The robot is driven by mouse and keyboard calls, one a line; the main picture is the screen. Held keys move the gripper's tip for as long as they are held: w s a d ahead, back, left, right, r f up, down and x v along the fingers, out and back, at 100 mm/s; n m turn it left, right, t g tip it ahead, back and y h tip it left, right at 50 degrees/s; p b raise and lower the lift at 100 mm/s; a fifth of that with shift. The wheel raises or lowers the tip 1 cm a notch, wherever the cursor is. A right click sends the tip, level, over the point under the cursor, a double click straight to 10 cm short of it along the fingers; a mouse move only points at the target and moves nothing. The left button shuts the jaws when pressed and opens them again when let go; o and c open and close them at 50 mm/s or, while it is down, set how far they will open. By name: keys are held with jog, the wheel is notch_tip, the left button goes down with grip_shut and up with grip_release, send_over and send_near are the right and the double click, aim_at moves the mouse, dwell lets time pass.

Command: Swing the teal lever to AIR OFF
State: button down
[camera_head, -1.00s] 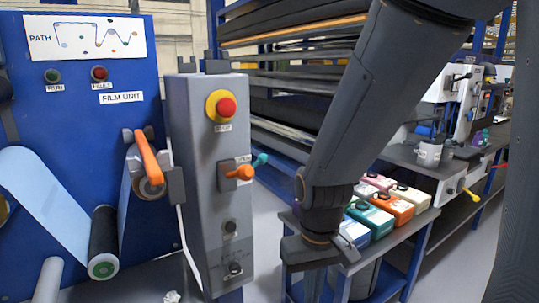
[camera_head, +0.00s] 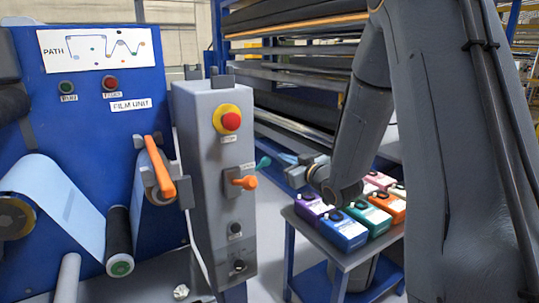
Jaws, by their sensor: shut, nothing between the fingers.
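The teal lever (camera_head: 263,162) sticks out at the right edge of the grey control box (camera_head: 212,215), just above and behind an orange handle (camera_head: 245,182). Only its rounded end shows clearly; its mount is hidden by the box. A small label sits by the orange handle, too small to read. My gripper (camera_head: 284,158) points left toward the teal lever from its right side. It is shut and empty. A small gap seems to lie between its tips and the lever, but I cannot tell the depth.
A red mushroom button (camera_head: 231,121) sits on a yellow ring above. The blue film unit (camera_head: 60,110) with rollers and a large orange lever (camera_head: 158,168) is left. A small table (camera_head: 345,255) with several coloured jugs stands below my wrist. Racked rolls (camera_head: 290,75) fill the back.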

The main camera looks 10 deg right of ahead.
jog(key=shift+r+y, duration=0.4)
jog(key=shift+w+a, duration=0.1)
jog(key=shift+w, duration=0.1)
jog(key=p, duration=0.3)
send_over(258, 167)
jog(key=s+d, duration=0.3)
jog(key=shift+w+d+f+p, duration=0.1)
jog(key=shift+w+f+p, duration=0.1)
jog(key=shift+f, duration=0.55)
jog(key=shift+w+d+f+p, duration=0.15)
jog(key=shift+f+p, duration=0.1)
jog(key=shift+f, duration=0.45)
jog(key=shift+w+d+f+p, duration=0.1)
jog(key=shift+f+p, duration=0.1)
jog(key=shift+f, duration=0.55)
jog(key=shift+a+f, duration=0.1)
